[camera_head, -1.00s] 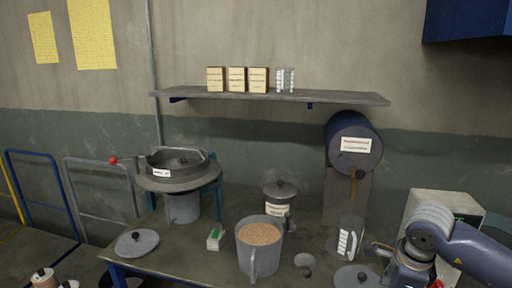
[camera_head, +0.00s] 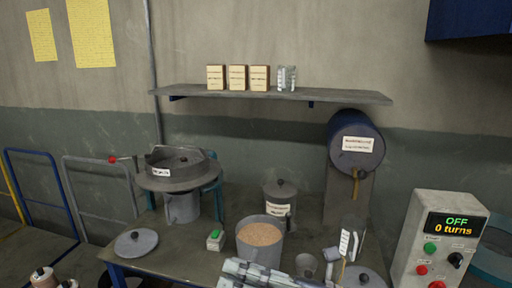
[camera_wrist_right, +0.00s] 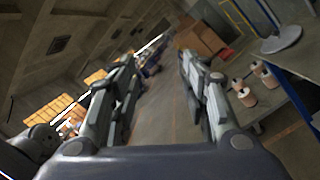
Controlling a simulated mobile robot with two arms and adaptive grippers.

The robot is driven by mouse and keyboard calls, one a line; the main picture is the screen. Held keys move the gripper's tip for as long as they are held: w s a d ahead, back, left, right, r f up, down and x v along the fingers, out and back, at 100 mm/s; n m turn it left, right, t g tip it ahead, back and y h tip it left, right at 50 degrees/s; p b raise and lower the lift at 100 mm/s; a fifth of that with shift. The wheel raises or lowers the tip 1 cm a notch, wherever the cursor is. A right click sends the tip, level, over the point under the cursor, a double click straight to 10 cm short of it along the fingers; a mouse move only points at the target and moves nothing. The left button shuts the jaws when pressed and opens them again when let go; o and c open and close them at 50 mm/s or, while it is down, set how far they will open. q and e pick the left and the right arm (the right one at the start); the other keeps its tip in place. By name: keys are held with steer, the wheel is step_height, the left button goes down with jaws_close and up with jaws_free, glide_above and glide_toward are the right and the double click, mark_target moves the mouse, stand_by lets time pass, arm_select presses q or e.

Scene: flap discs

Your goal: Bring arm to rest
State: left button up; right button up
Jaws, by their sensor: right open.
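My right gripper (camera_head: 245,272) shows at the bottom middle of the head view, in front of the grey pot of tan granules (camera_head: 262,236), and hides the pot's lower part. Its fingers point to the left. In the right wrist view the two fingers (camera_wrist_right: 158,78) stand well apart with nothing between them, and the floor shows through the gap. My left gripper is in neither view.
A control box (camera_head: 436,240) at the right reads "OFF 0 turns". A labelled clear jug (camera_head: 350,240), a lidded pot (camera_head: 281,200) and a round drum machine (camera_head: 182,178) stand on the bench. The wrist view shows spools (camera_wrist_right: 244,93) beside open floor (camera_wrist_right: 160,130).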

steer(key=w+d+r+m+t+h, duration=0.1)
steer(key=w+d+m+t+h, duration=0.45)
steer(key=m, duration=0.55)
steer(key=w+d+m+t+h, duration=0.25)
steer(key=d+m+t, duration=0.35)
steer(key=m+t, duration=0.4)
steer(key=s+d+f+m+g+h, duration=0.25)
steer(key=d+f+m+h, duration=0.35)
steer(key=f, duration=0.3)
steer(key=s+d+f+m+g+h, duration=0.1)
steer(key=d+f+m+g+h, duration=0.4)
steer(key=f+m, duration=0.35)
steer(key=s+f+m+g, duration=0.5)
steer(key=s+f+g, duration=0.5)
steer(key=s+f, duration=0.9)
steer(key=s+f+g, duration=0.1)
steer(key=s+f, duration=0.1)
steer(key=f, duration=1.1)
steer(key=s+f, duration=0.3)
steer(key=f, duration=0.9)
steer(key=s+d+f+g, duration=0.1)
steer(key=s+d+f, duration=0.2)
steer(key=s+f, duration=1.2)
steer(key=shift+s+d+f, duration=0.2)
steer(key=shift+s+f, duration=0.15)
steer(key=shift+s, duration=0.25)
steer(key=shift+n, duration=0.25)
